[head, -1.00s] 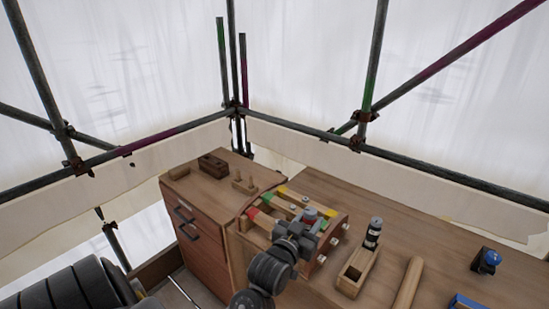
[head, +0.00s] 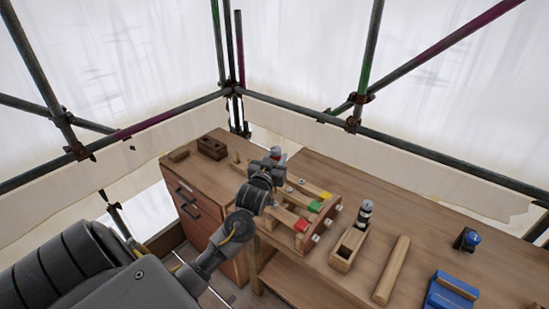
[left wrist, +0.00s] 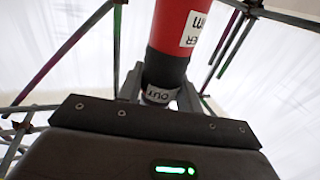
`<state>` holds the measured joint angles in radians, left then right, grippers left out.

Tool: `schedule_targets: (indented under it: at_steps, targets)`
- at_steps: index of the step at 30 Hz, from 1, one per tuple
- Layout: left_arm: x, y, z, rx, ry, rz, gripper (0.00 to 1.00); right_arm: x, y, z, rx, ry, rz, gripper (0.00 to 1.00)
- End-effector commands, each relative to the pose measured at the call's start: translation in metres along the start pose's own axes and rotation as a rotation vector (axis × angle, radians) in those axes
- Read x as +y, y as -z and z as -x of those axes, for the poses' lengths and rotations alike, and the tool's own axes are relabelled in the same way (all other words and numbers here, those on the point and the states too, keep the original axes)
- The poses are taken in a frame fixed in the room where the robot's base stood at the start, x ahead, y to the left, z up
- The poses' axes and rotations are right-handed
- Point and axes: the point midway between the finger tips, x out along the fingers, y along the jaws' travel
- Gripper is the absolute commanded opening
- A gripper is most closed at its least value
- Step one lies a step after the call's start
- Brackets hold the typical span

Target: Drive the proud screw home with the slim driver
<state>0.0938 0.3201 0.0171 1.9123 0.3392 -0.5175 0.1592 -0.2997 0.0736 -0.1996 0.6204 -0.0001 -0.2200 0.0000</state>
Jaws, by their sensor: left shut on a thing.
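My left gripper (head: 270,164) is shut on a red and black cylindrical tool handle, probably the driver (head: 277,152). The gripper is above the rear left of a wooden frame (head: 334,218) with slats and red, green and yellow blocks. A small metal screw head (head: 302,181) shows there; I cannot tell which screw is proud. My right gripper is not in view.
A black and white cylinder (head: 366,208) stands at a wooden box (head: 342,262). A wooden bar (head: 392,270), a blue block (head: 450,292) and a blue-topped item (head: 468,239) lie to the right. A brown block (head: 211,147) sits on the drawer cabinet (head: 205,215). Scaffold poles stand behind.

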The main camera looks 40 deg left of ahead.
Motion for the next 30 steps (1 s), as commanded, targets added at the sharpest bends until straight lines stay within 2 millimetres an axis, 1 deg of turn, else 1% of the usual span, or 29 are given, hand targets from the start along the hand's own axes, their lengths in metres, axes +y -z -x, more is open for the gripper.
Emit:
schedule_targets:
  at_steps: [11, 22, 30]
  targets:
    - [0.0, -0.019, 0.0, 0.002, -0.001, 0.0, 0.02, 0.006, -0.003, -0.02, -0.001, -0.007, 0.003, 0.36]
    - [0.0, -0.038, 0.001, 0.002, 0.0, 0.0, 0.02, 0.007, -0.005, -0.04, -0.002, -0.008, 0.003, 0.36]
    - [0.0, -0.049, 0.0, 0.001, 0.0, 0.0, 0.02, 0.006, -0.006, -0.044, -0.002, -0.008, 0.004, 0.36]
